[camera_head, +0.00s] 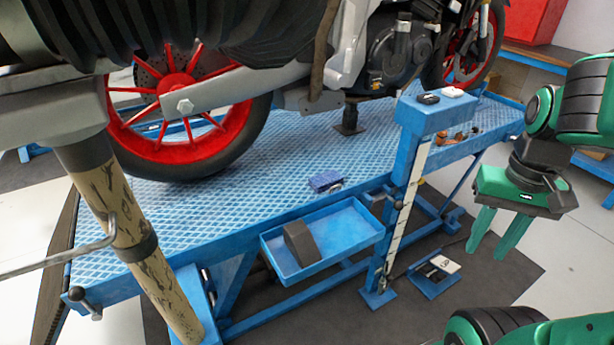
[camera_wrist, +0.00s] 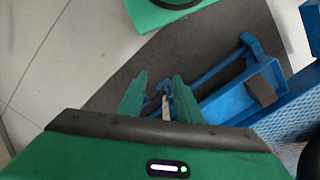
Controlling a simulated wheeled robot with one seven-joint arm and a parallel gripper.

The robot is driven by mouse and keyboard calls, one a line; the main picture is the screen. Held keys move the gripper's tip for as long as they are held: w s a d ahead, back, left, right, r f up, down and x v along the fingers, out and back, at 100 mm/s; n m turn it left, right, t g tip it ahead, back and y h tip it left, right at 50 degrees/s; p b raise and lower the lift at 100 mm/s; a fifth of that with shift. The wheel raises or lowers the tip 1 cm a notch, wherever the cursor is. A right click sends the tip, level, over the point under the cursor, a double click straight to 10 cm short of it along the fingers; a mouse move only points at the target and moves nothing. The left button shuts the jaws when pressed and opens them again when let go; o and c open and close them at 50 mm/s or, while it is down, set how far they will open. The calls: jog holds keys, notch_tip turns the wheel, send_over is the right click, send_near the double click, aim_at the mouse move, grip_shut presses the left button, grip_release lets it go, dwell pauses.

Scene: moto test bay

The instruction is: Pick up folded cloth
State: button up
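A small dark blue item (camera_head: 325,181), which looks like the folded cloth, lies on the blue patterned lift platform (camera_head: 225,205) near its front edge, above the tray. It is too small to be sure of its folds. I cannot make it out in the wrist view. My gripper (camera_head: 497,238) hangs at the right in the head view, pointing down, well to the right of the blue item and clear of the platform. Its two green fingers are apart with nothing between them. The fingers also show in the wrist view (camera_wrist: 158,82), above the dark mat.
A blue tray (camera_head: 345,232) with a dark block (camera_head: 301,243) juts from the platform's front. A blue post (camera_head: 409,185) topped by a shelf (camera_head: 436,113) stands between my gripper and the item. A motorcycle (camera_head: 270,80) stands on the platform.

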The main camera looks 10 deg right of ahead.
jog(key=shift+w, duration=0.3)
jog(key=shift+d, duration=0.1)
